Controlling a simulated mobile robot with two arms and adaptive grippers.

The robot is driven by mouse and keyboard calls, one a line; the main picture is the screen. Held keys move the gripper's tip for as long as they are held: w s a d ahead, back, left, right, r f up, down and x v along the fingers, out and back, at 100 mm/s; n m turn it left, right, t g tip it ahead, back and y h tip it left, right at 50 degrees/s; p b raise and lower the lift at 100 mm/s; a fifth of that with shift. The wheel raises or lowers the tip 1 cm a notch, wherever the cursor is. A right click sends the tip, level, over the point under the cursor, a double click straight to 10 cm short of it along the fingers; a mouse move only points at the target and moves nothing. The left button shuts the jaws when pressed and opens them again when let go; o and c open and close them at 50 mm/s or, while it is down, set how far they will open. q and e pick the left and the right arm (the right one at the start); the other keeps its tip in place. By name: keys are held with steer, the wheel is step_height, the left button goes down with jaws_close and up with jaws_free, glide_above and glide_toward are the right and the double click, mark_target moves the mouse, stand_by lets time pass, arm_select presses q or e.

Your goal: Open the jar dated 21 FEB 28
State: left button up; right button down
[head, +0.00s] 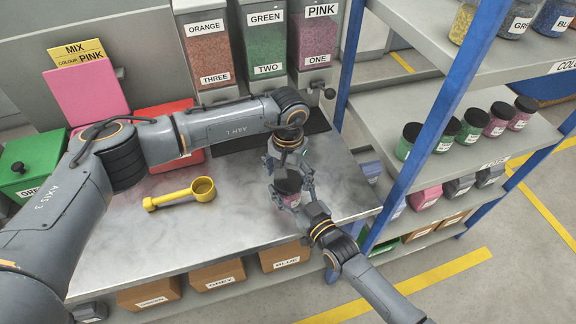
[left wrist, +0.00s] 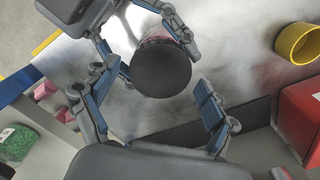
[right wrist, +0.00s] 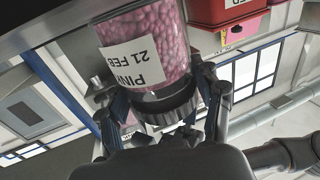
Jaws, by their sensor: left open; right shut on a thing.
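A clear jar of pink pellets (right wrist: 150,45) has a black ribbed lid (right wrist: 165,105). Its label (right wrist: 135,62), upside down in the right wrist view, reads PINK and 21 FEB; I cannot make out a year. My right gripper (head: 291,193) is shut on the jar, at the bench's right end. My left gripper (head: 287,166) is above the jar, pointing down. In the left wrist view the round lid top (left wrist: 160,68) lies between its open fingers, which are apart from the lid.
A yellow scoop (head: 182,194) lies on the metal bench (head: 240,225). Dispensers labelled ORANGE (head: 207,55), GREEN (head: 263,45) and PINK (head: 316,40) stand behind. A blue-posted shelf rack (head: 465,85) at right holds several black-lidded jars (head: 472,125).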

arm_select(q)
steer(key=shift+f, duration=0.3)
steer(key=c, duration=1.2)
steer(key=n, duration=0.4)
stand_by(0.4)
steer(key=o, duration=1.3)
steer(key=shift+c, duration=0.2)
